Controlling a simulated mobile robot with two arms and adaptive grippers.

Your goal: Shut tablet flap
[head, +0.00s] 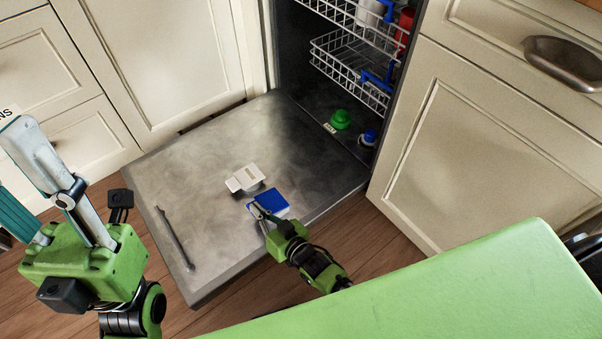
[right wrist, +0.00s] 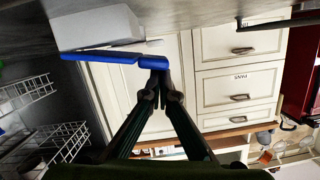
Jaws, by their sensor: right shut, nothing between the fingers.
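The tablet dispenser (head: 242,179) is a small white unit on the inner face of the open dishwasher door. Its blue flap (head: 268,203) shows on the side nearer my right gripper and looks open. My right gripper (head: 257,210) is shut and empty, with its tips at the flap's edge. In the right wrist view the flap (right wrist: 100,57) is a thin blue strip in front of the pale dispenser (right wrist: 98,27). The fingertips (right wrist: 160,68) are at its right end; contact is unclear. My left gripper (head: 45,165) is at the left, away from the door; its fingers are partly cut off.
The dishwasher door (head: 165,180) lies folded down, with a bar handle (head: 175,238) at its outer edge. Wire racks (head: 345,65), a green cap (head: 341,119) and a blue cap (head: 369,137) are inside. A green countertop (head: 480,285) fills the lower right. Cream cabinets (head: 480,150) flank the opening.

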